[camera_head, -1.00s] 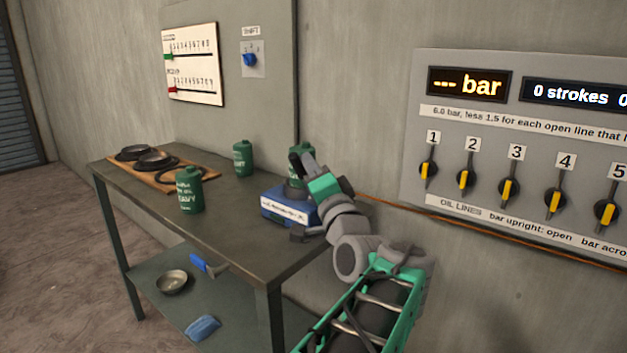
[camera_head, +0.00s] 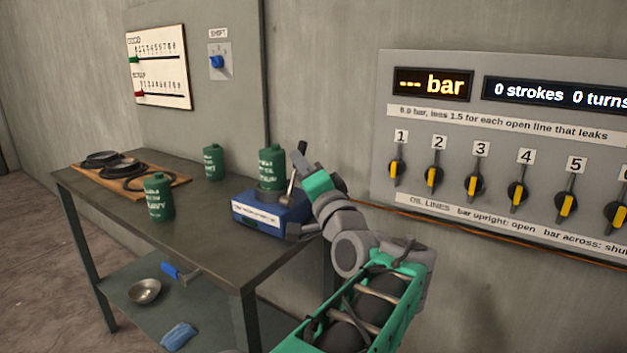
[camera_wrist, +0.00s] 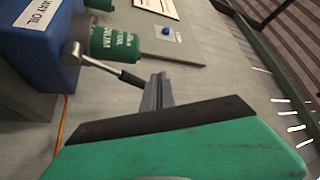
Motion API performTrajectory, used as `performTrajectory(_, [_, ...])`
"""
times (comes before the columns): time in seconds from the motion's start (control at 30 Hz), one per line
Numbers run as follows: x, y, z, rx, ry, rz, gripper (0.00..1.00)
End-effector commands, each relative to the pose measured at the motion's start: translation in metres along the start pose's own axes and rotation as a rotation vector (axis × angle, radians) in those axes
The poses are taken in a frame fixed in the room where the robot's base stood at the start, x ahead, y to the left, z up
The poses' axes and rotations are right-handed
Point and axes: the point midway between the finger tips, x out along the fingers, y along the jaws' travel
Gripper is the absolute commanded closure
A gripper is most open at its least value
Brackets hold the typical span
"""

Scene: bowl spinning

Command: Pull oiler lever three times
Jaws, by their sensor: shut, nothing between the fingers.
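The oiler is a blue box (camera_head: 272,210) with a white label and a green bottle (camera_head: 271,167) on top, at the right end of the bench. Its lever (camera_head: 292,186) is a grey rod with a black grip, standing nearly upright on the oiler's right side. My gripper (camera_head: 302,169) is shut and empty, just right of the lever. In the wrist view, the lever's black grip (camera_wrist: 131,79) points at the shut fingers (camera_wrist: 157,90) and ends beside them. I cannot tell whether they touch. The wall display (camera_head: 562,96) reads 0 strokes, 0 turns.
The bench (camera_head: 205,232) also holds green bottles (camera_head: 158,197) and a wooden board (camera_head: 165,190) with dark round parts. A bowl (camera_head: 145,291) lies on the lower shelf. The valve panel (camera_head: 480,130) is on the wall at right; its pressure display (camera_head: 432,85) shows dashes.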

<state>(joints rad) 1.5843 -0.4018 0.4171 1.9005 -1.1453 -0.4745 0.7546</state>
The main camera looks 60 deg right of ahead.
Motion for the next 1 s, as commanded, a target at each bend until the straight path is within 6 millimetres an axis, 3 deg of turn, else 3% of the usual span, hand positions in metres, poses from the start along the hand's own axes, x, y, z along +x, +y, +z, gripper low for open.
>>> performTrajectory(0.1, [-0.031,0.0,0.0,-0.003,0.004,0.001,1.0])
performTrajectory(0.33, [-0.067,-0.002,0.001,-0.002,0.0,-0.002,1.0])
performTrajectory(1.0, [-0.073,-0.003,0.002,-0.002,-0.002,-0.003,1.0])
